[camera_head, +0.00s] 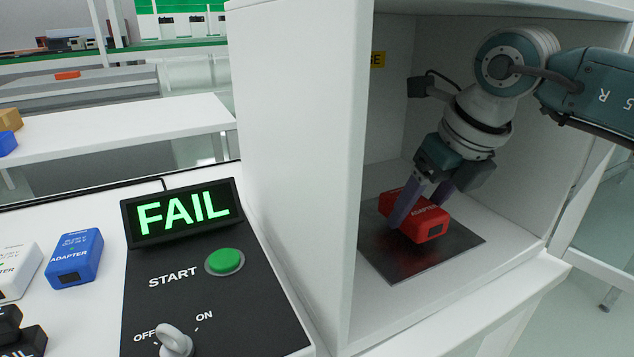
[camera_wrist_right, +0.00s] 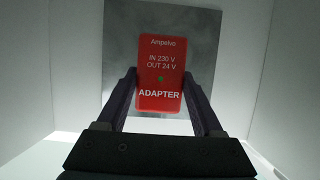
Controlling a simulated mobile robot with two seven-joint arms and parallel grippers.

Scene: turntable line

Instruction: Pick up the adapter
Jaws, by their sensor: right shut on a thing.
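A red adapter (camera_head: 424,222) lies on a dark metal plate (camera_head: 400,262) inside a white open-fronted box. My right gripper (camera_head: 415,215) reaches down into the box and is shut on the red adapter, one finger on each side. The right wrist view shows the adapter's labelled top (camera_wrist_right: 161,75) between the two fingers (camera_wrist_right: 160,100), with the plate (camera_wrist_right: 205,45) behind it. A blue adapter (camera_head: 74,258) and a white adapter (camera_head: 18,270) lie on the white table at left. My left gripper is not clearly visible.
The box's left wall (camera_head: 300,150) stands between the plate and a black control panel (camera_head: 190,300). The panel has a display (camera_head: 183,212) reading FAIL, a green START button (camera_head: 225,261) and an OFF/ON knob (camera_head: 175,342).

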